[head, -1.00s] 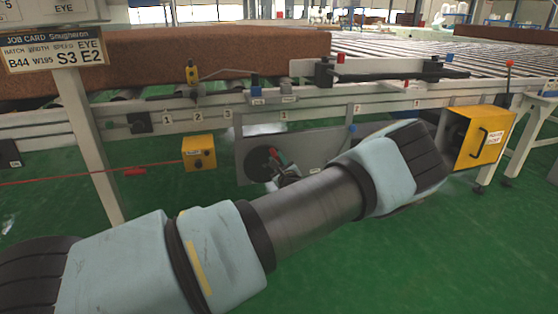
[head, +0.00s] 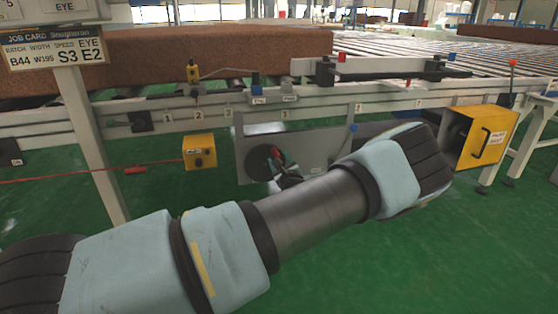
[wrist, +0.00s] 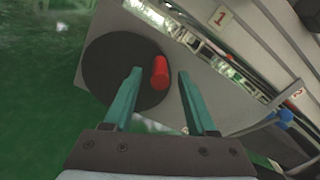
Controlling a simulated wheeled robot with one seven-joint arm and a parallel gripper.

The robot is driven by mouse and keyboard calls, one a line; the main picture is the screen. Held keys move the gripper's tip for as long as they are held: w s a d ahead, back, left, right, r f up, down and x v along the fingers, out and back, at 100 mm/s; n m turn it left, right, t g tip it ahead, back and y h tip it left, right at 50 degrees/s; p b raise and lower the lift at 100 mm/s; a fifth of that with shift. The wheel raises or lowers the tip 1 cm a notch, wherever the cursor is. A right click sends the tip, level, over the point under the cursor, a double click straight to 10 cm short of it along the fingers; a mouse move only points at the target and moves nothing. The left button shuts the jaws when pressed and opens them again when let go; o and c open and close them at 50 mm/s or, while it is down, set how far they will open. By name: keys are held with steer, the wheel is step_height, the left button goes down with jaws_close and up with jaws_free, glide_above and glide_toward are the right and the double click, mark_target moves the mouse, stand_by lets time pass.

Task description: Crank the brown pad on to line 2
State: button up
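The brown pad (head: 200,60) lies on the roller conveyor at the upper left in the head view. A black crank disc (head: 255,165) sits on a grey panel below the conveyor's front rail. Its red handle (wrist: 160,72) sticks out towards me in the wrist view. My gripper (wrist: 160,73) has its two teal fingers apart, one on each side of the red handle, with a gap visible on both sides. In the head view my gripper (head: 280,170) is at the disc, small and partly hidden by my arm.
Number plates (head: 198,116) run along the front rail. A yellow control box (head: 199,151) hangs left of the panel, with a red cord running left. A larger yellow box (head: 482,137) is at right. Another brown pad (head: 510,33) lies at the far right. Green floor is open in front.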

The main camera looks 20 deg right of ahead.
steer(key=s+a, duration=0.1)
steer(key=s, duration=0.9)
steer(key=shift+s+a+p, duration=0.15)
steer(key=shift+s+p, duration=0.2)
steer(key=shift+p, duration=0.05)
